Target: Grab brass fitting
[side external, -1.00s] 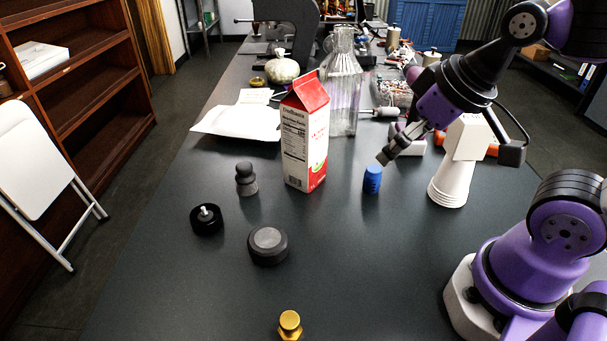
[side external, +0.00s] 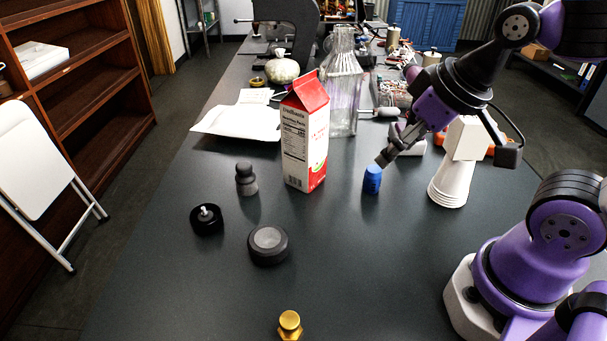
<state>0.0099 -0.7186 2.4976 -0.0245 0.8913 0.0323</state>
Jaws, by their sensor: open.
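The brass fitting (side external: 290,325) is a gold-coloured piece with a round top. It stands on the dark table at the near edge of the picture, and its lower part is cut off by the frame. My gripper (side external: 383,160) is open and points down to the left, far behind the fitting. Its fingertips are just above and beside a small blue cylinder (side external: 372,180); I cannot tell whether they touch it. Nothing shows between the fingers.
A red and white carton (side external: 306,135) and a glass bottle (side external: 342,85) stand left of my gripper. A white cone-shaped stack (side external: 450,180) stands right of it. Black round parts (side external: 268,245) (side external: 206,219) and a dark knobbed piece (side external: 246,179) stand left. The table's near middle is clear.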

